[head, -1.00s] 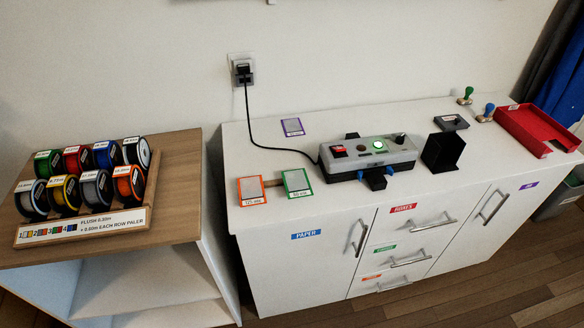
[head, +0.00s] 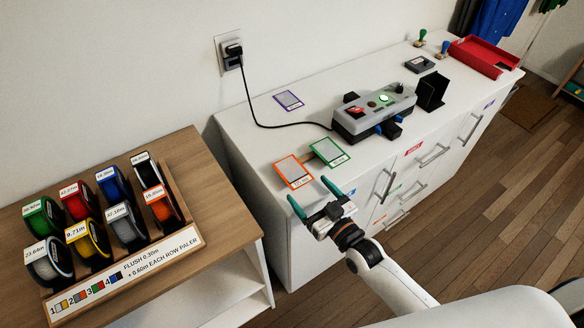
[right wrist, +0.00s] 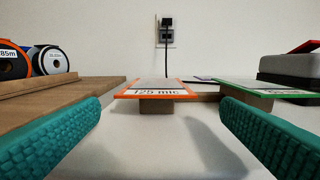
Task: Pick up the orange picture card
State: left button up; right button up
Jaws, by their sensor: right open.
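The orange picture card (head: 293,171) lies near the left front edge of the white cabinet top, with a grey picture and a printed label. In the right wrist view the orange card (right wrist: 161,89) sits raised on a small brown block, ahead of and between the fingers. My right gripper (head: 310,197) is open and empty, just in front of the card at the cabinet's front edge. Its teal fingers (right wrist: 161,130) stand wide apart in the right wrist view and do not touch the card. My left gripper is not in view.
A green card (head: 329,152) lies close to the right of the orange one. A purple card (head: 288,100) lies further back. A grey device (head: 372,112) with a black cable stands to the right. A wooden shelf (head: 205,185) with several spools is at left. A red tray (head: 484,57) is far right.

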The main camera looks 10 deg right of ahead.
aim_at(294, 172)
jog(key=shift+x, duration=1.1)
jog(key=shift+w+a, duration=0.15)
jog(key=shift+w, duration=0.05)
jog(key=x, duration=0.2)
jog(key=r+p+x, duration=0.1)
jog(key=x, duration=0.1)
jog(key=shift+w+a, duration=0.15)
jog(key=shift+w+a+f, duration=0.1)
jog(key=shift+w+a, duration=0.05)
jog(key=shift+w, duration=0.15)
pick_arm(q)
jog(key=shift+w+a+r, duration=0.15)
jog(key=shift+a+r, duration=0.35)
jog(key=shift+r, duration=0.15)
pick_arm(e)
jog(key=shift+c, duration=0.4)
jog(key=c, duration=1)
jog(key=shift+o, duration=0.2)
